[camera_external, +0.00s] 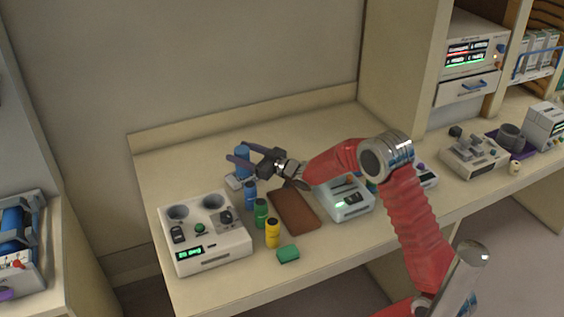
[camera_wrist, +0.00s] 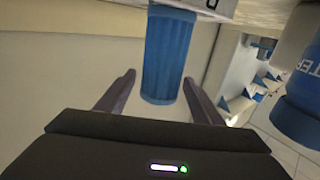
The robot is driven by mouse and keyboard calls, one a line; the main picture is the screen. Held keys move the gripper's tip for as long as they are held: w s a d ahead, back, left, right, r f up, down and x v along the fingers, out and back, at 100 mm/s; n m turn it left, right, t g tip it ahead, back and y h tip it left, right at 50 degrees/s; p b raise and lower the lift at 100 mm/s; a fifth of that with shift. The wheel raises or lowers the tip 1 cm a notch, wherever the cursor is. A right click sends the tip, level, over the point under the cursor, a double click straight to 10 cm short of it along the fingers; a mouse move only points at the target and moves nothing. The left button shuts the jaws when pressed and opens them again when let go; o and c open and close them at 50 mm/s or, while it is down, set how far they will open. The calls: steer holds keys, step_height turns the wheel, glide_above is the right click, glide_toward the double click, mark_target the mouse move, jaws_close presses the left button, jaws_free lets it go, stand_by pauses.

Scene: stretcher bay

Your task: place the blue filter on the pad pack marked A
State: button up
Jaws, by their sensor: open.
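The blue filter (camera_external: 242,160) is a ribbed blue cylinder at the back left of the bench. It also shows in the wrist view (camera_wrist: 166,55), with one end at a white block (camera_wrist: 205,8). That block carries a dark mark cut off by the frame edge, so I cannot read it. A small pale pack (camera_external: 234,182) shows by the filter's foot; its marking is too small to read. I cannot make out an A anywhere. My gripper (camera_external: 236,151) is open, its two fingers flanking the filter in the wrist view. I cannot tell whether they touch it.
Blue (camera_external: 250,194), green (camera_external: 261,213) and yellow (camera_external: 272,233) bottles stand in front of the filter. A white device (camera_external: 205,243) is at left, a brown pad (camera_external: 295,211) and another white device (camera_external: 344,201) to the right. A green block (camera_external: 288,254) lies near the front edge.

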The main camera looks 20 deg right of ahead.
steer(key=shift+r, duration=0.1)
steer(key=shift+s+d, duration=0.1)
steer(key=v, duration=0.7)
steer(key=shift+s+d+r, duration=0.1)
steer(key=shift+d, duration=0.05)
stand_by(0.7)
steer(key=s+d+r+m+g+h, duration=0.1)
steer(key=s+d+r+m+h, duration=0.1)
steer(key=s+d+r+h, duration=0.45)
steer(key=s+d+r+m+g+h, duration=0.1)
steer(key=s+d+r+m+h, duration=0.2)
steer(key=s+d, duration=0.5)
steer(key=s+d+f+g, duration=0.1)
steer(key=s+g, duration=0.1)
steer(key=s, duration=0.7)
steer(key=s+d+f+m+g, duration=0.1)
steer(key=s+f+g, duration=0.1)
steer(key=s, duration=0.8)
steer(key=s+d+f+m+g, duration=0.1)
steer(key=s+d+g, duration=0.1)
steer(key=s, duration=0.8)
steer(key=shift+s+f+g+h, duration=0.2)
steer(key=shift+g+h, duration=0.25)
steer(key=shift+g, duration=0.15)
